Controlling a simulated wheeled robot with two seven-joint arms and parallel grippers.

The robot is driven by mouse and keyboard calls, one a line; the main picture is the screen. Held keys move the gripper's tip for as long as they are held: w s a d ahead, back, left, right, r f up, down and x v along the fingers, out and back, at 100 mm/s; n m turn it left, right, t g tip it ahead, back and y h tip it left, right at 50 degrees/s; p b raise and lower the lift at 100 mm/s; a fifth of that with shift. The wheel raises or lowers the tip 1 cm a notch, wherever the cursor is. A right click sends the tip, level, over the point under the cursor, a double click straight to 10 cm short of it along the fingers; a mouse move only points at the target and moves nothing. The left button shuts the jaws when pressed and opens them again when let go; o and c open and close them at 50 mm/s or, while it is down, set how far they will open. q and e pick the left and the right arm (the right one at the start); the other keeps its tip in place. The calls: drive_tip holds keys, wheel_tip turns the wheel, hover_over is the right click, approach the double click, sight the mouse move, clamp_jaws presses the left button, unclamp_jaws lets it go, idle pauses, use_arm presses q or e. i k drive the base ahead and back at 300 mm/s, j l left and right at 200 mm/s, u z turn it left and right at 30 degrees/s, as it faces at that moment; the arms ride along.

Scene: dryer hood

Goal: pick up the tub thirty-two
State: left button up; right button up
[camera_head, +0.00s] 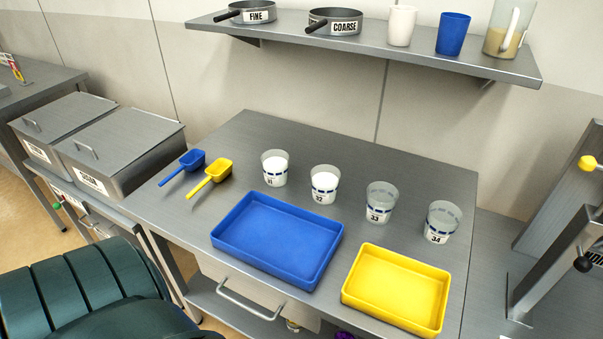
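Tub thirty-two (324,186) is a small clear tub with a blue-marked band and a white label reading 32. It stands upright on the grey metal table (410,165), behind the blue tray, and holds something white. Tub 31 (274,169), also with white contents, stands to its left. Tub 33 (380,203) and tub 34 (441,222) stand to its right and look empty. The tubs stand apart from one another. Neither of my grippers is in view.
A blue tray (228,247) and a yellow tray (393,324) lie in front of the tubs. A blue scoop (189,162) and a yellow scoop (216,172) lie to the left. A shelf (400,50) with pans, cups and a jug hangs above. The table behind the tubs is clear.

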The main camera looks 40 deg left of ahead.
sight(325, 179)
drive_tip(key=k+j, duration=0.1)
drive_tip(key=j, duration=0.3)
drive_tip(key=k+j, duration=0.15)
drive_tip(key=j, duration=0.25)
drive_tip(key=k+j, duration=0.1)
drive_tip(key=j, duration=0.25)
drive_tip(key=k+j, duration=0.1)
drive_tip(key=j, duration=0.3)
